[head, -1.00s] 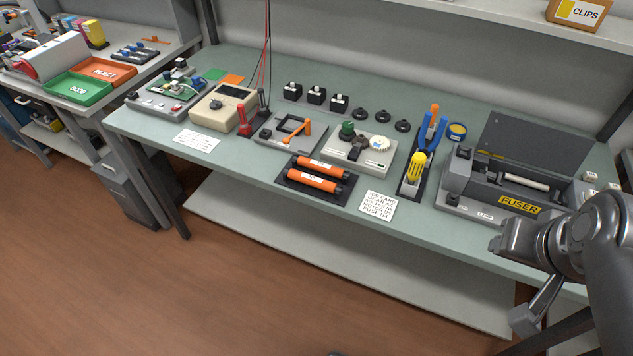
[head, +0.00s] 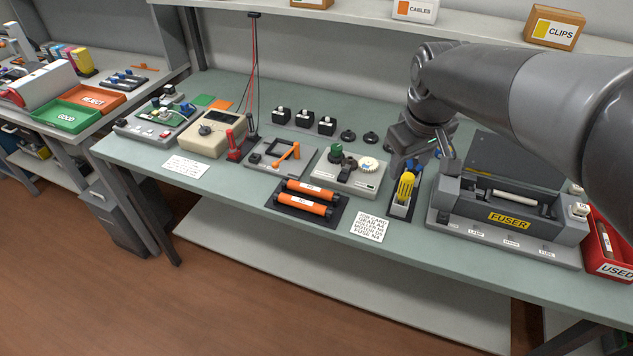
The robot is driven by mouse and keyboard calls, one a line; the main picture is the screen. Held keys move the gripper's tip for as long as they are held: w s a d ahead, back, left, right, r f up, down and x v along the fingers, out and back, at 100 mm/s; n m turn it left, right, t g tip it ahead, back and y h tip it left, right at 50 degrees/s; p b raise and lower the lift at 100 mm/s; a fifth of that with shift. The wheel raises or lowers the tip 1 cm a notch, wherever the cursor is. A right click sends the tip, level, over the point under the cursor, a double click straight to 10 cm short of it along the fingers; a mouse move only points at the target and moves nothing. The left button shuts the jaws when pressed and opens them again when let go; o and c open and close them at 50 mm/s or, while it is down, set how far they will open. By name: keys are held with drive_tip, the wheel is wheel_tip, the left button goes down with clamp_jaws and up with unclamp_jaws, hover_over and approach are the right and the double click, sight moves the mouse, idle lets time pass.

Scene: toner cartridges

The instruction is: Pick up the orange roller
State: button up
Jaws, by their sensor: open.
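Two orange rollers with black ends lie side by side in a dark tray (head: 275,199) at the front edge of the bench. The rear roller (head: 314,191) and the front roller (head: 302,204) each carry a white label. My gripper (head: 424,160) is open and points down over the tool holder, to the right of the rollers and farther back. It is apart from both rollers, and nothing shows between its fingers. It hides part of the tool holder.
The fuser unit (head: 510,215) is to the right. A gear fixture (head: 347,178) stands behind and right of the rollers; a job card (head: 370,226) lies to their right.

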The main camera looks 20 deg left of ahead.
drive_tip(key=w+a+f+n+g, duration=0.1)
drive_tip(key=w+a+f+n, duration=0.15)
drive_tip(key=a, duration=0.45)
drive_tip(key=w+a+f+n+g, duration=0.1)
drive_tip(key=w+a+f+n, duration=0.1)
drive_tip(key=a+f, duration=0.35)
drive_tip(key=n, duration=0.4)
hover_over(302, 201)
drive_tip(key=a, duration=0.1)
drive_tip(key=shift+g+h, duration=0.3)
drive_tip(key=shift+g, duration=0.1)
wheel_tip(302, 201, down, 11)
drive_tip(key=shift+w+a+f, duration=0.1)
drive_tip(key=shift+w, duration=0.05)
drive_tip(key=shift+d+f, duration=0.2)
drive_tip(key=shift+f, duration=0.7)
drive_tip(key=shift+d+f, duration=0.25)
drive_tip(key=shift+f, duration=0.6)
drive_tip(key=shift+d+f, duration=0.2)
drive_tip(key=shift+f, duration=0.7)
drive_tip(key=shift+c, duration=0.3)
drive_tip(key=c, duration=1)
drive_tip(key=shift+c, duration=0.2)
drive_tip(key=shift+r, duration=0.15)
